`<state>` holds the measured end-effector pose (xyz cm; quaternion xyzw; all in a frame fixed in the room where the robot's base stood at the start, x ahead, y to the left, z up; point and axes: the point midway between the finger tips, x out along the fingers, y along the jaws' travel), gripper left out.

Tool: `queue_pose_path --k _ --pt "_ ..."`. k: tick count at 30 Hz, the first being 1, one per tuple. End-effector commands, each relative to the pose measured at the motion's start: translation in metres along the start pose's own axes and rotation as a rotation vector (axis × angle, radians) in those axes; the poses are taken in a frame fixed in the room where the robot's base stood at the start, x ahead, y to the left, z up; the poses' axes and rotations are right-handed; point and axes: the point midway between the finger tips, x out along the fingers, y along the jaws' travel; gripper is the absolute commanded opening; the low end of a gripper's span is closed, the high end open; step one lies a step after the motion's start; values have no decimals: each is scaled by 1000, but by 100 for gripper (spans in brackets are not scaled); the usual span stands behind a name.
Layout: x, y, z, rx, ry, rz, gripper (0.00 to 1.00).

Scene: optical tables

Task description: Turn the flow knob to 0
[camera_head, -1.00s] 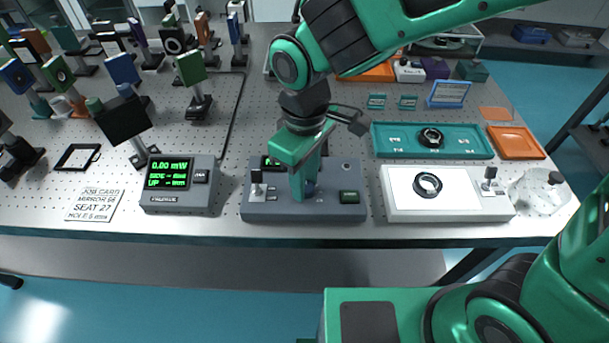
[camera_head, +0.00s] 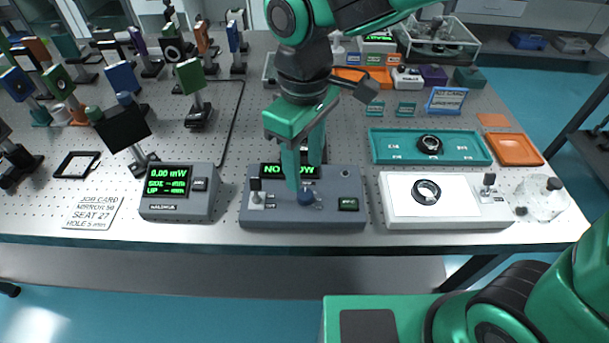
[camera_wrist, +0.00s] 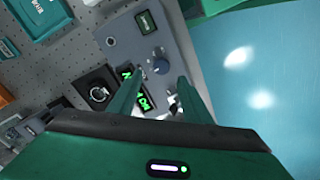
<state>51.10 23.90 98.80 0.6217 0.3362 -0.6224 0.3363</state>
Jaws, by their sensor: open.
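The flow controller (camera_head: 260,215) is a grey box at the front of the table. In the wrist view the knob (camera_wrist: 161,66) lies beyond the fingertips, with nothing between my fingers (camera_wrist: 157,84). The knob's pointer mark is too small to read.
A power meter (camera_head: 178,195) showing 0.00 mW stands left of the box. A white panel (camera_head: 400,212) with a black ring stands close on the right. A teal tray (camera_head: 380,158) lies behind it. Mounted optics crowd the back left.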

Motion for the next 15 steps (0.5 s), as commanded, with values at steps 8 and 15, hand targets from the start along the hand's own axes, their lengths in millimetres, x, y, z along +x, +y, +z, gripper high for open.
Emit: queue_pose_path --k 8,15 --pt "-36 1 0 1 2 1 45" --pt "-42 1 0 1 -1 0 45"
